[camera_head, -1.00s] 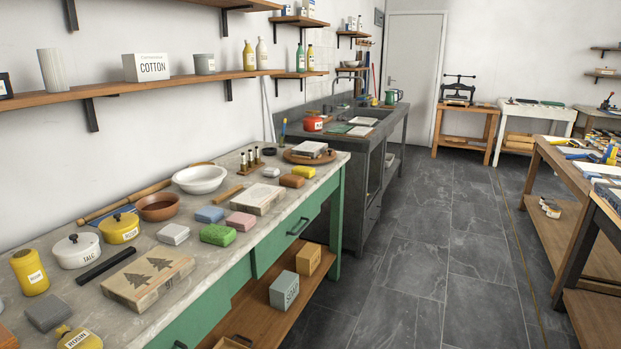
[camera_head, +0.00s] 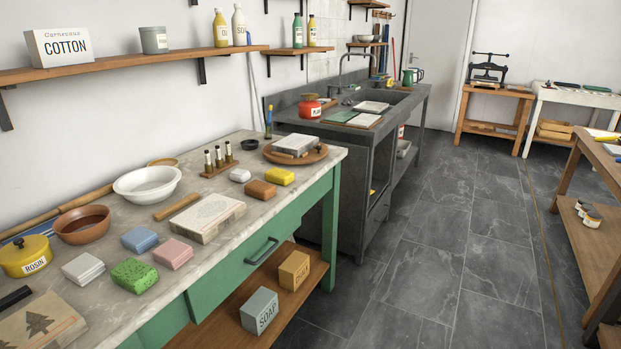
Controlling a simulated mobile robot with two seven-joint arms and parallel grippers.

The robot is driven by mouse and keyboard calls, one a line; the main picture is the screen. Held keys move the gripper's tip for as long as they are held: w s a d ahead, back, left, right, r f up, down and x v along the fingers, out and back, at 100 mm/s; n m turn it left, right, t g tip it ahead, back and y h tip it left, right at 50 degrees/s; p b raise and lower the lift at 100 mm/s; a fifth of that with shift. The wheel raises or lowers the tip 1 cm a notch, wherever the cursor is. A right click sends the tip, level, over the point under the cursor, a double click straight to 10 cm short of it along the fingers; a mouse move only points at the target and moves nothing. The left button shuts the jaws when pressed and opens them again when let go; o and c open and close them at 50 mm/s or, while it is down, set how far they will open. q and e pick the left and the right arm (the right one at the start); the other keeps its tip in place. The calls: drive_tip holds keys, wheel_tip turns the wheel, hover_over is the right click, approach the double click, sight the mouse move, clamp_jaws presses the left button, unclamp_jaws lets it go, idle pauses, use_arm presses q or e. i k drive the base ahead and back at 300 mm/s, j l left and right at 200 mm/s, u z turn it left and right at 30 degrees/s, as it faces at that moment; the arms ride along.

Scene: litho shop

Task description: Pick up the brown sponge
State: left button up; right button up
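The brown sponge (camera_head: 260,190) lies flat on the stone-topped green bench (camera_head: 283,204), near its far right part. A yellow sponge (camera_head: 279,177) lies just behind it to the right, and a small white piece (camera_head: 239,175) lies to its left. Nothing covers the brown sponge. Neither of my grippers shows in the head view.
Pink (camera_head: 173,254), green (camera_head: 134,275) and blue (camera_head: 139,239) sponges lie nearer on the bench. A printing stone (camera_head: 208,217), a white bowl (camera_head: 147,184) and a round wooden board (camera_head: 318,154) are around the sponge. The tiled floor (camera_head: 420,270) right of the bench is clear.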

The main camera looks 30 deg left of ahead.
sight(262, 191)
drive_tip(key=i+u, duration=0.1)
drive_tip(key=i, duration=0.35)
drive_tip(key=i+l+u, duration=0.1)
drive_tip(key=i, duration=0.35)
drive_tip(key=i+l+u, duration=0.1)
drive_tip(key=i, duration=0.3)
drive_tip(key=i+l+u, duration=0.15)
drive_tip(key=i+u, duration=0.2)
drive_tip(key=u, duration=0.15)
drive_tip(key=i+l+u, duration=0.3)
drive_tip(key=u, duration=0.15)
drive_tip(key=i+l+u, duration=0.25)
drive_tip(key=u, duration=0.25)
drive_tip(key=i+l+u, duration=0.1)
drive_tip(key=l+u, duration=0.35)
drive_tip(key=l, duration=0.1)
